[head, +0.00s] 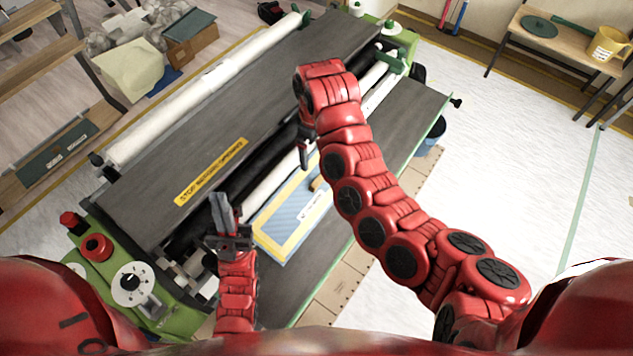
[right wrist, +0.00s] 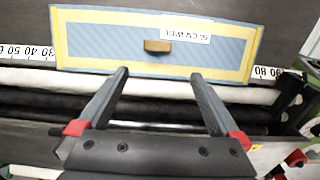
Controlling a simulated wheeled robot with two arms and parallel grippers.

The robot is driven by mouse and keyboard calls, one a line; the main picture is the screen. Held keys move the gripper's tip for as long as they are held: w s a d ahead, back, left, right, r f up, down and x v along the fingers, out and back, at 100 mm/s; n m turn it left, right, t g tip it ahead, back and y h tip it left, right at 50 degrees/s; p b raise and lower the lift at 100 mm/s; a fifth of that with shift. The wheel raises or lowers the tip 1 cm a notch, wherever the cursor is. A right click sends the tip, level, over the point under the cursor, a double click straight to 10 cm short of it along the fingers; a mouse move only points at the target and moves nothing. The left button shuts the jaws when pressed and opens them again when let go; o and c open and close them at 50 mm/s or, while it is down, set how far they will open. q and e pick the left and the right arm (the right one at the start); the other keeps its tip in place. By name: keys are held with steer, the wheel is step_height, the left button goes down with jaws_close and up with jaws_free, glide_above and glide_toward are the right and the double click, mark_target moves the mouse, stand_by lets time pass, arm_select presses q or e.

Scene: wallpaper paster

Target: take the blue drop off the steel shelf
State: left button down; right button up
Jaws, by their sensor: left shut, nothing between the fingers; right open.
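The blue drop (head: 292,218) is a flat blue sheet with a yellow border, lying on the grey steel shelf (head: 312,262) at the front of the machine. It also shows in the right wrist view (right wrist: 110,42), with a small brown block and a white label on it. My right gripper (head: 304,160) is open and empty. In the right wrist view its fingertips (right wrist: 158,72) point at the drop's near long edge, with no visible grip on it. My left gripper (head: 220,200) is shut and empty, left of the drop, over the machine's rollers.
A white roller and a ruler strip (right wrist: 28,52) run along the drop's edge. A dark top plate with a yellow label (head: 212,171) lies to the left. A green end panel with knobs (head: 130,283) stands at the lower left. A blue bucket (head: 430,137) stands beyond the shelf.

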steer(key=b, duration=0.2)
glide_above(316, 179)
step_height(316, 179, down, 6)
steer(key=shift+f, duration=0.15)
steer(key=shift+f+p, duration=0.7)
steer(key=shift+p, duration=0.2)
steer(key=shift+f+p, duration=0.55)
steer(key=shift+f, duration=0.15)
step_height(316, 179, down, 3)
steer(key=shift+r+p, duration=0.1)
steer(key=shift+p, duration=0.55)
steer(key=shift+w+f, duration=0.1)
steer(key=shift+f, duration=0.7)
steer(key=c, duration=1.4)
steer(key=shift+c, duration=0.2)
steer(key=shift+r, duration=0.1)
